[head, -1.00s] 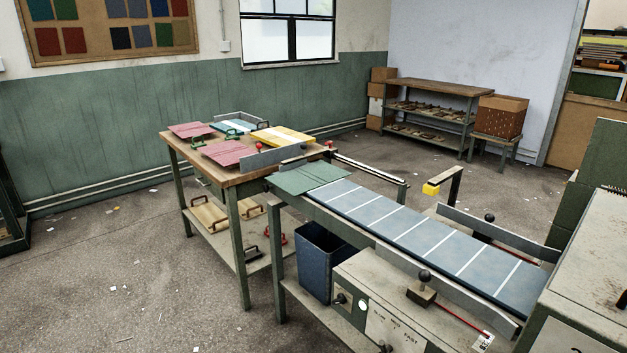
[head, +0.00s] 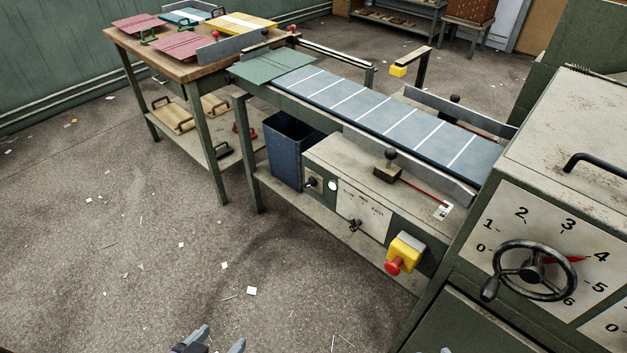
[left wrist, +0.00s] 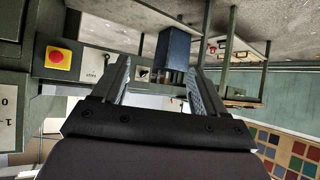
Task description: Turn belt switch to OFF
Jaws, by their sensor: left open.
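The belt switch looks like the small dark plate with a black lever (head: 312,184) at the left end of the feeder's front panel, beside a round white lamp (head: 333,186). Its OFF marking is too small to read. In the left wrist view, which is upside down, the switch plate (left wrist: 142,74) shows between the fingers, some way beyond them. My left gripper (head: 217,343) is at the bottom edge of the head view, open and empty, well apart from the panel. A grey tip (head: 445,350) at the bottom edge may be my right gripper; its jaws are hidden.
A speed selector (head: 354,225) and a yellow box with a red button (head: 404,255) sit right of the switch. A blue bin (head: 288,150) stands left of the panel. A cabinet with a handwheel (head: 533,270) is at right. The floor in front is open.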

